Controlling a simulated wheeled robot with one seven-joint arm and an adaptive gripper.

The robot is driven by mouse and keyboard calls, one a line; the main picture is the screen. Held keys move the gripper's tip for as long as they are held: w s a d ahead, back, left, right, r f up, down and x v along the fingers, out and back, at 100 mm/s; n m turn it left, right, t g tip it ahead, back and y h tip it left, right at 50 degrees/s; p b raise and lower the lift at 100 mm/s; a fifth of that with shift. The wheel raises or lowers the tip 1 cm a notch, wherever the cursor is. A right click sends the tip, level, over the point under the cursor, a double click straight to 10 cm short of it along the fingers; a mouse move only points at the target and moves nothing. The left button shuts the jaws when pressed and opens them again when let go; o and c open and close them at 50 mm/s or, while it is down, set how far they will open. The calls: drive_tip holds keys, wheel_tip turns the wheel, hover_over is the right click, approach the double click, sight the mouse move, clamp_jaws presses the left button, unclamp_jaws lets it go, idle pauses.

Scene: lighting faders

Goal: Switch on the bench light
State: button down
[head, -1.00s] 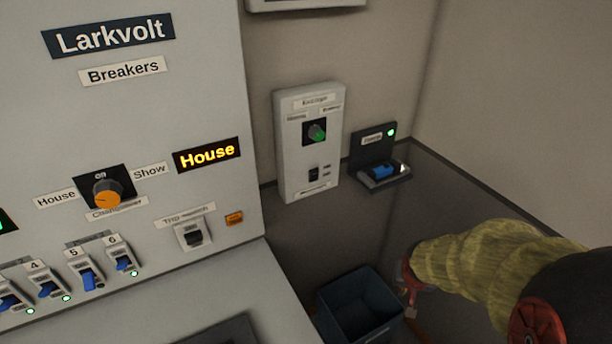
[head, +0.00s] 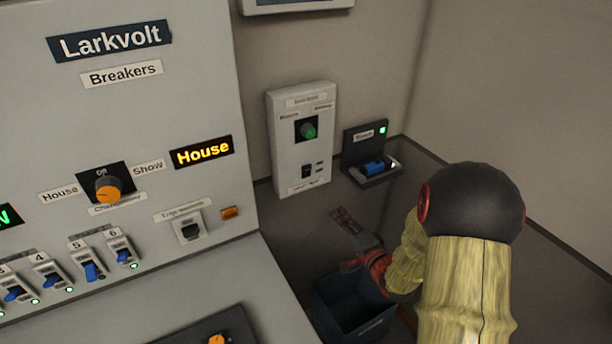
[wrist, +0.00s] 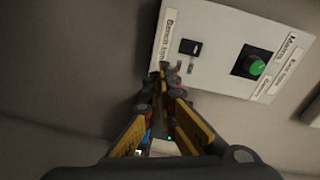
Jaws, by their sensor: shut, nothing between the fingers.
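A white wall panel (head: 275,140) carries a knob with a green face (head: 308,130) and, below it, a small black rocker switch (head: 307,171). In the wrist view the panel (wrist: 222,30) appears turned, with the switch (wrist: 190,47) beside a label (wrist: 168,36) that seems to read "Bench light". The knob (wrist: 257,68) is farther right there. My gripper (head: 343,216) is shut and empty, below and slightly right of the panel in the head view. In the wrist view its fingertips (wrist: 172,70) appear just short of the switch; contact cannot be told.
A dark charger-like holder (head: 372,180) with a blue item and green light stands right of the panel. A dark blue bin (head: 340,318) is below my gripper. The Larkvolt breaker cabinet (head: 215,80) fills the left, with an orange knob (head: 108,189) and several blue breakers.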

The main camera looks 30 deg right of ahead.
drive_tip(key=r, duration=0.1)
drive_tip(key=a+r+m+t, duration=0.1)
drive_tip(key=r, duration=0.1)
drive_tip(key=r+m+t+y, duration=0.1)
drive_tip(key=r, duration=0.1)
drive_tip(key=shift+a+r, duration=0.2)
drive_tip(key=shift+a, duration=0.05)
drive_tip(key=shift+w, duration=0.1)
drive_tip(key=b, duration=0.2)
approach(308, 168)
drive_tip(key=w, duration=0.5)
drive_tip(key=shift+w+a+r, duration=0.1)
drive_tip(key=shift+r, duration=0.1)
drive_tip(key=shift+w+r+b, duration=0.1)
drive_tip(key=shift+w+b, duration=0.25)
drive_tip(key=shift+w, duration=0.4)
drive_tip(key=shift+r, duration=0.1)
